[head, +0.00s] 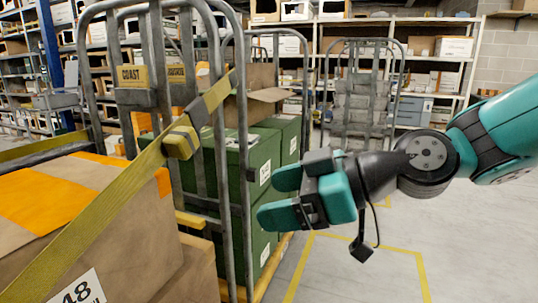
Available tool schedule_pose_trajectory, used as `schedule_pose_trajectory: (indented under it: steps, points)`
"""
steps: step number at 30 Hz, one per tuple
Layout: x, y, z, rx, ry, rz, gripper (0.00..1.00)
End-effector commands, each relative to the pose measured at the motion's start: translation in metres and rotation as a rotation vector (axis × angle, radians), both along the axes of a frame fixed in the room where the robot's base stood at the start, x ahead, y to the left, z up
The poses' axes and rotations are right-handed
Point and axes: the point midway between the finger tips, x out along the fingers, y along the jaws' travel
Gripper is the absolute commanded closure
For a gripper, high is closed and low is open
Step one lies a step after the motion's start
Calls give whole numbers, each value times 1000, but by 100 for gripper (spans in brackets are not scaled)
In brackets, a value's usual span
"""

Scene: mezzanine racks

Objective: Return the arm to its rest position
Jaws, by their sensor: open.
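My arm (429,160) reaches in from the right edge, teal and black, roughly level. My gripper (272,197) points left, with its two teal fingers apart and nothing between them. In the picture it overlaps the front of the green crates (262,165) on the roll cage; whether it touches them I cannot tell. A black cable with a small block (361,250) hangs below the wrist.
A grey roll cage (240,110) with a yellow strap (130,185) stands at left. A cardboard box (120,235) sits in front of it. Another cage (362,95) and shelving (450,65) stand behind. The floor at lower right is clear, with yellow lines (350,243).

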Motion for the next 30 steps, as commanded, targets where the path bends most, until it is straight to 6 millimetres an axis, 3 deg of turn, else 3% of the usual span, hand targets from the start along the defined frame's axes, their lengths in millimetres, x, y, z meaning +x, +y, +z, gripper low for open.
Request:
schedule_pose_trajectory:
  steps: [1,3,9,13,15,27,30]
  points:
    - [-22,-9,-10,-91,104,-12,21]
    - [-47,-28,-28,-222,272,-66,21]
    - [-108,-91,-62,-514,660,-332,21]
    - [-144,-133,-74,-655,865,-562,21]
    - [-139,-130,-43,-646,858,-543,21]
    - [-138,-129,66,-644,855,-539,21]
    - [-138,-129,84,-644,855,-538,21]
